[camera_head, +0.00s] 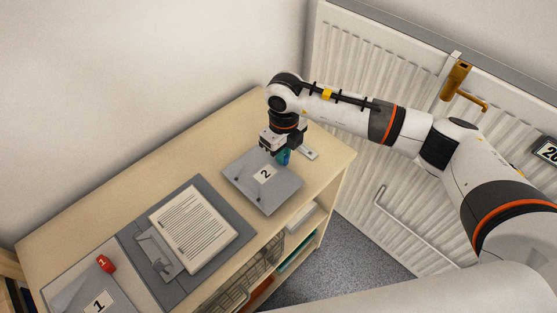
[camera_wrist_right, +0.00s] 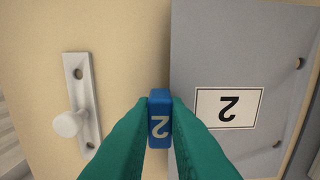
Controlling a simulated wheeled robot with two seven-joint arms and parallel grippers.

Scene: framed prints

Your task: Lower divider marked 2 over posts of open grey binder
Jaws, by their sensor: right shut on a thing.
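The grey divider (camera_head: 285,190) with a white label "2" lies at or just above the wooden top, right of the binder; I cannot tell if it touches. It also shows in the right wrist view (camera_wrist_right: 200,60), with two holes along its far edge. My right gripper (camera_head: 283,156) is shut on its blue tab (camera_wrist_right: 159,105), also marked 2; the green fingers (camera_wrist_right: 159,130) press it from both sides. The open grey binder (camera_head: 235,243) lies left of the divider, with a printed page stack (camera_head: 193,228) and a metal mechanism (camera_head: 155,250). Its posts are too small to make out.
A divider marked 1 (camera_head: 75,296) with a red tab (camera_head: 106,263) lies at the front left. A white plate with a knob (camera_wrist_right: 78,105) lies beside the tab. Wire baskets (camera_head: 230,295) and shelves are under the top. A white door with a brass handle (camera_head: 458,80) stands behind.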

